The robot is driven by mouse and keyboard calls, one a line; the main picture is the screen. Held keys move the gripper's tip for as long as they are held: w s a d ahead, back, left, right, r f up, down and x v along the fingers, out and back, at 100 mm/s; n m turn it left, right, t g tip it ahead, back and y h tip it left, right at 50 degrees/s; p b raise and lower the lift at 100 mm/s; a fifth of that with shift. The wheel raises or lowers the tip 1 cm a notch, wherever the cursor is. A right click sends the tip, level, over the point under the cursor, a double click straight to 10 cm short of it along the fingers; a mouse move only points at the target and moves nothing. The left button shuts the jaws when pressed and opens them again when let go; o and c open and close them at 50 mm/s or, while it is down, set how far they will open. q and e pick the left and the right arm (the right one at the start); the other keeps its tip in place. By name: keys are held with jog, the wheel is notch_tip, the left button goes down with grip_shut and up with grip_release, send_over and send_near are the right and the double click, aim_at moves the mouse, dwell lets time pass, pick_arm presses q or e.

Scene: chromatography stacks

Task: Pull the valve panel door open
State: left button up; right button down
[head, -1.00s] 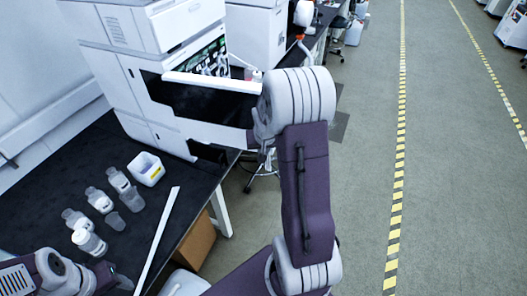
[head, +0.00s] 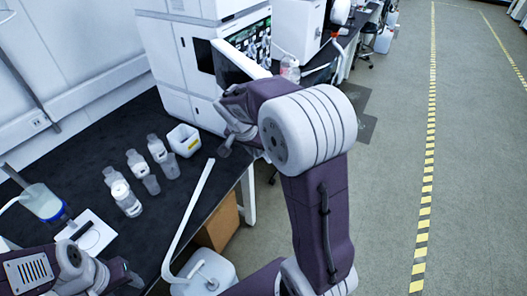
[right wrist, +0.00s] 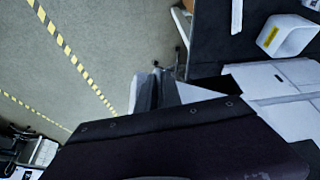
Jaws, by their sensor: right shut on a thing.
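The valve panel door (head: 243,60) stands swung out from the front of the white instrument stack (head: 170,50). Its white top edge slants down to the right, with a dark face below. A dark opening (head: 204,55) shows left of it. My right gripper (head: 230,112) is at the door's lower right, shut on the door; the wrist and forearm hide most of the contact. In the right wrist view its fingers (right wrist: 152,90) meet a pale wedge, and the exact grip is unclear. My left gripper (head: 122,275) is low at the left, away from the door, its jaws unclear.
Several bottles (head: 120,190) and a white tub (head: 184,139) with a yellow label stand on the black bench (head: 100,150). A blue-based flask (head: 45,203) is at the left. A white container (head: 205,270) stands below the bench edge. The floor at right is clear.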

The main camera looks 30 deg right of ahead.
jog(key=shift+w+a+r, duration=0.1)
jog(key=shift+w+a, duration=0.05)
jog(key=shift+a, duration=0.1)
jog(key=c, duration=1.5)
grip_release()
jog(key=shift+w, duration=0.15)
jog(key=v, duration=0.9)
jog(key=shift+d, duration=0.1)
